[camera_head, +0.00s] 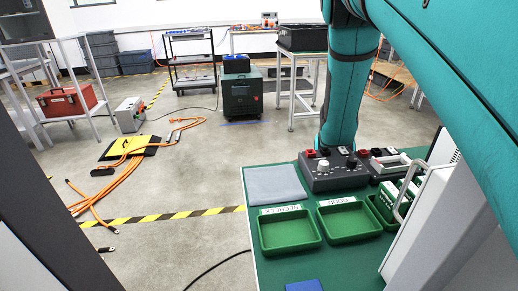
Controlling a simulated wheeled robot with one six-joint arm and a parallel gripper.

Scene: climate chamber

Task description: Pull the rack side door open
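My gripper is not in view. My teal arm links cross the upper right of the view. No thing in view can be told for certain as the rack side door. A tall dark grey panel (45,185) fills the near left edge, cut off by the frame, with a paler surface to its left. No handle shows on it. Nothing is seen touching the panel or the handle.
A green-topped table (340,262) holds two green trays (289,244) (347,235), a grey cloth (275,198) and a control box (335,183). Orange cables (115,185) and a yellow-black board (128,147) lie on the floor.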

